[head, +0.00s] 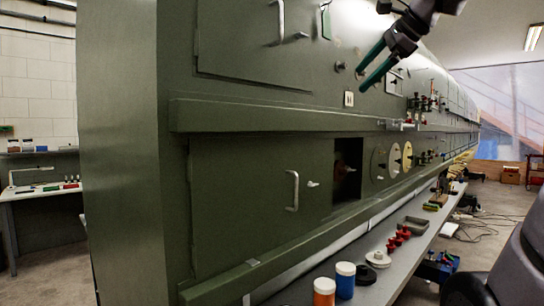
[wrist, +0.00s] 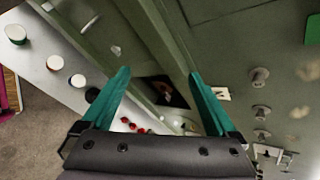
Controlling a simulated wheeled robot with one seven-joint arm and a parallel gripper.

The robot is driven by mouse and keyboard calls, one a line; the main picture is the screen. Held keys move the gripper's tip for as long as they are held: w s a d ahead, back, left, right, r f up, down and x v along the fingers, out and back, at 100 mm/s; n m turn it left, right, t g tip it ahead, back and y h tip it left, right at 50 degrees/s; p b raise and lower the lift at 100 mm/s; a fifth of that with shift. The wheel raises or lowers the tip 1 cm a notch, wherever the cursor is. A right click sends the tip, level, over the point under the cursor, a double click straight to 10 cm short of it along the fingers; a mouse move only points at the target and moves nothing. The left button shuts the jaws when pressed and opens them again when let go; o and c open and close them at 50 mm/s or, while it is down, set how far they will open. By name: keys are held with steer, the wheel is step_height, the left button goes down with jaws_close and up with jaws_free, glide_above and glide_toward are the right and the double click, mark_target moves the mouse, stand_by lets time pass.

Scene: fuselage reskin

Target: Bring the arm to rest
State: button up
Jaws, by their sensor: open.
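My gripper (head: 367,69) shows at the upper middle of the head view, its two green fingers apart and pointing down and left. It is in front of the upper part of the green fuselage side (head: 250,165). In the wrist view my gripper (wrist: 158,85) has its fingers spread with nothing held between them. Beyond the fingers the wrist view shows a dark square opening (wrist: 168,90) in the fuselage, which also shows in the head view (head: 347,168).
A long shelf (head: 375,282) below the fuselage carries an orange jar (head: 324,291), a blue jar (head: 345,280) and red parts (head: 398,239). Pegs and fittings (head: 425,103) stick out of the fuselage near my gripper. A workbench (head: 45,191) stands at left; floor at right holds cables.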

steer(key=s+f+n+h, duration=0.1)
steer(key=s+f+n, duration=0.3)
steer(key=f, duration=0.3)
steer(key=s+d+f+n+g+h, duration=0.1)
steer(key=s+f+n, duration=0.3)
steer(key=f, duration=0.4)
steer(key=s+f+n+h, duration=0.2)
steer(key=s+f+n, duration=0.2)
steer(key=f, duration=0.4)
steer(key=shift+s+d+n+g, duration=0.2)
steer(key=shift+s+n+g, duration=0.15)
steer(key=shift+n, duration=0.35)
